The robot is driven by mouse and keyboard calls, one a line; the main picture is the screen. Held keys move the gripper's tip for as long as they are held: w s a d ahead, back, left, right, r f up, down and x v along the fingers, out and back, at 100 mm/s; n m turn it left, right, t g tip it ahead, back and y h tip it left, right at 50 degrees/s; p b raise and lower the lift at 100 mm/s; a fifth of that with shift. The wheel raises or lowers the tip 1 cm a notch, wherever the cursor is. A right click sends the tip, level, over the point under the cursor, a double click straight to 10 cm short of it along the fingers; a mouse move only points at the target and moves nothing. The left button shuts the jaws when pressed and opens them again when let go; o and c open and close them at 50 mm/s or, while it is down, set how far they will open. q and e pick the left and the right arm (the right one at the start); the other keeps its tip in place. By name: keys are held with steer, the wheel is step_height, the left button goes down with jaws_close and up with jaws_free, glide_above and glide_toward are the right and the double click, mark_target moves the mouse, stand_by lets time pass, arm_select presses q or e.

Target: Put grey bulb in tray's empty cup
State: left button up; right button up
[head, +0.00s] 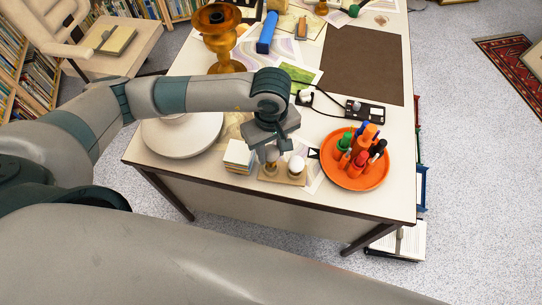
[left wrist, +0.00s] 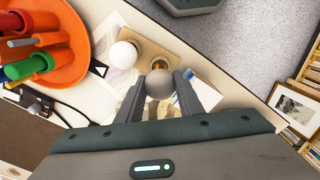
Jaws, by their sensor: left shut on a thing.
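My left gripper (head: 272,146) points down over the small wooden tray (head: 289,181) near the table's front edge. It is shut on the grey bulb (head: 272,154), which also shows between the fingers in the left wrist view (left wrist: 160,84). A brass cup (head: 271,170) of the tray lies just below the bulb; in the left wrist view the cup (left wrist: 160,64) is partly hidden behind it. I cannot tell whether bulb and cup touch. A white bulb (head: 296,164) sits in the tray's other cup, beside the grey one. My right gripper is not in view.
A stack of paper blocks (head: 238,157) stands close left of the tray. An orange dish (head: 355,180) with markers stands to the right. A round white base (head: 182,137) is further left. A power strip (head: 365,113) and brown mat (head: 363,65) lie behind.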

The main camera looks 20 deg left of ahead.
mark_target(271, 159)
arm_select(q)
step_height(271, 159, down, 3)
steer(key=shift+s+f+p, duration=0.1)
steer(key=shift+p, duration=0.75)
steer(key=shift+f, duration=0.4)
steer(key=shift+f, duration=0.1)
steer(key=o, duration=1)
steer(key=shift+o, duration=0.2)
